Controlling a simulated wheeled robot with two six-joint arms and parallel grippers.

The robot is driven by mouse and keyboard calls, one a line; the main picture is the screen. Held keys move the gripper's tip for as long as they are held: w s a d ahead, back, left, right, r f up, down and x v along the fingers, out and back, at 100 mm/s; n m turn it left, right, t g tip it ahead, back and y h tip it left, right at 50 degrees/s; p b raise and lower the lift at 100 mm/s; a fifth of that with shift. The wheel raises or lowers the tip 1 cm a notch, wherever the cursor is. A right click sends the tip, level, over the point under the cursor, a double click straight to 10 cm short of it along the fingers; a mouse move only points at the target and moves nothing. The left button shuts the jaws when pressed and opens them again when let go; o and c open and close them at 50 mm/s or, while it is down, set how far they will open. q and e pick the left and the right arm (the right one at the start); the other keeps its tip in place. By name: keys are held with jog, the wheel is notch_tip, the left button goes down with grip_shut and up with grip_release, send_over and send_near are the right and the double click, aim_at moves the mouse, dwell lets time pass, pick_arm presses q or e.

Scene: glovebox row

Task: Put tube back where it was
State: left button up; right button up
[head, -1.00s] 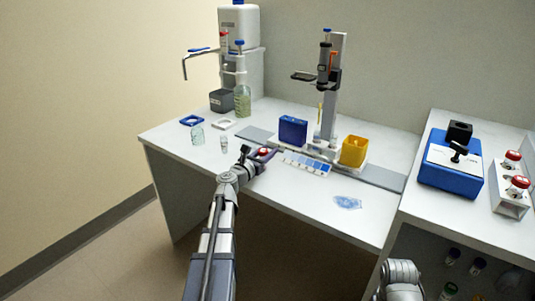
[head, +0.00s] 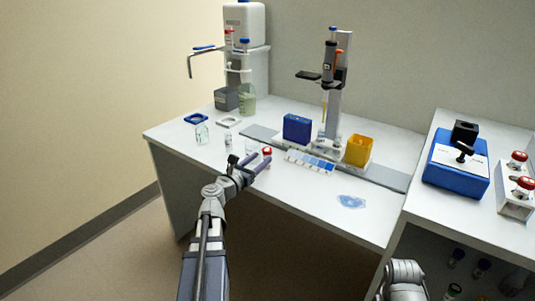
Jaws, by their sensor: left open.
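My left gripper (head: 250,162) is over the front of the bench, open, its two fingers spread apart with nothing visible held between them. A small clear tube or vial (head: 251,146) stands just beyond the gap between the fingers. A red-capped item (head: 267,151) is just behind the tip of the right finger, partly hidden by it. Another small clear vial (head: 228,138) stands on the bench to the left of the gripper. I cannot tell which of these is the task's tube. My right gripper is out of view.
A blue box (head: 297,128), a yellow box (head: 358,151) and a pipette stand (head: 338,85) are behind the gripper. A blue-and-white strip (head: 310,162) lies to its right. A clear beaker (head: 202,134) stands left. The bench's front right is mostly clear around a blue patch (head: 352,201).

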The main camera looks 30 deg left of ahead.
aim_at(265, 152)
pick_arm(q)
jog(key=shift+o, duration=0.3)
jog(key=shift+s, duration=2.1)
jog(key=shift+w+d+r+m+p, duration=0.1)
jog(key=shift+r+m+p, duration=0.1)
jog(key=shift+m+p, duration=0.55)
jog(key=m+p, duration=0.1)
jog(key=m, duration=0.3)
jog(key=m+g+p, duration=0.1)
jog(key=m, duration=0.3)
jog(key=w+d+r+m+g+p, duration=0.1)
jog(key=m+p, duration=0.1)
jog(key=m, duration=0.2)
jog(key=shift+y, duration=0.3)
jog(key=m+p, duration=0.1)
jog(key=m, duration=0.4)
jog(key=r+m+g+p, duration=0.1)
jog(key=m+p, duration=0.1)
jog(key=m, duration=0.2)
jog(key=m+g+y+p, duration=0.1)
jog(key=m+p, duration=0.1)
jog(key=m, duration=0.3)
jog(key=shift+w+r+m, duration=0.15)
jog(key=shift+r+m, duration=0.2)
jog(key=shift+r, duration=0.05)
jog(key=m, duration=0.3)
jog(key=m+p, duration=0.1)
jog(key=m, duration=0.2)
jog(key=shift+r+g+y+p, duration=0.2)
jog(key=shift+g+y+p, duration=0.1)
